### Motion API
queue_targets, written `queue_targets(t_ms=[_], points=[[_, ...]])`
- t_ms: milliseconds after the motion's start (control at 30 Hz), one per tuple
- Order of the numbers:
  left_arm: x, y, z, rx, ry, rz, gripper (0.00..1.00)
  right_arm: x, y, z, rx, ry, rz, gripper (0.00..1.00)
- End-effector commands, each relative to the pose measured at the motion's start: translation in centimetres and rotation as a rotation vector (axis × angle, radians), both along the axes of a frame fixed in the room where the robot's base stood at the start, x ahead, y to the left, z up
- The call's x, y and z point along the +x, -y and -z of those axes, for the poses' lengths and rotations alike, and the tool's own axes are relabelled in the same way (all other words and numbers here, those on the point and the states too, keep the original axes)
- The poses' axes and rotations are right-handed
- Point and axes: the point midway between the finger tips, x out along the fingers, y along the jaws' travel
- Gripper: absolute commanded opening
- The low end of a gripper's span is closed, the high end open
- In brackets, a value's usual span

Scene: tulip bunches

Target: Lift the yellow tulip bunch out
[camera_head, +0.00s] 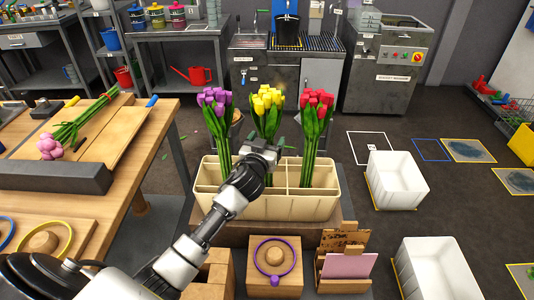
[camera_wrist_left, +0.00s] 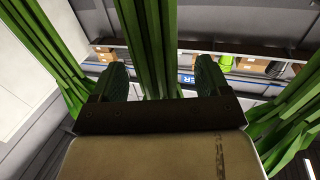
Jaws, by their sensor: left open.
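The yellow tulip bunch (camera_head: 267,101) stands upright in the middle of a cream divided crate (camera_head: 277,208). A purple bunch (camera_head: 215,105) stands to its left and a red bunch (camera_head: 316,107) to its right. My left gripper (camera_head: 265,148) is at the yellow bunch's stems and hides part of them. In the left wrist view, the open jaws (camera_wrist_left: 155,82) have a finger on each side of green stems (camera_wrist_left: 150,45), with a visible gap on the right. Stems of other bunches show on both sides. My right gripper is not in view.
A wooden workbench (camera_head: 85,205) with a pink tulip bunch (camera_head: 70,130) stands at the left. White bins (camera_head: 397,180) stand on the floor at the right. A wooden block with a purple ring (camera_head: 274,262) and a card holder (camera_head: 345,265) are in front of the crate.

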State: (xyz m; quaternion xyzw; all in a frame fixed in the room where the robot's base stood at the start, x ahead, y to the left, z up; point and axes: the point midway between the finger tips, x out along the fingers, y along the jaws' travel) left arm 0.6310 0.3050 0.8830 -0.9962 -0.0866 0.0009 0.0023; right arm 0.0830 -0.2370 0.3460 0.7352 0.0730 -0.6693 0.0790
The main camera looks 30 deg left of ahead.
Motion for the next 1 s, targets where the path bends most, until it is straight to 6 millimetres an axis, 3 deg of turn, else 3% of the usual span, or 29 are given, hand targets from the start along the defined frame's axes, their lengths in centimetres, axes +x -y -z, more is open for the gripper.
queue_targets(t_ms=[167,567,833,1000], points=[[0.0,0.0,0.0,0.0,0.0,0.0,0.76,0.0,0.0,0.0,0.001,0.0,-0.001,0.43],[0.0,0.0,0.0,0.0,0.0,0.0,0.17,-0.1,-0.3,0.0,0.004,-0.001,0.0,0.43],[0.0,0.0,-0.4,0.001,0.003,0.0,0.14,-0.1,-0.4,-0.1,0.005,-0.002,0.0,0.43],[0.0,0.0,-2.9,0.002,0.007,0.001,0.14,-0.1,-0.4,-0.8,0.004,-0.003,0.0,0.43]])
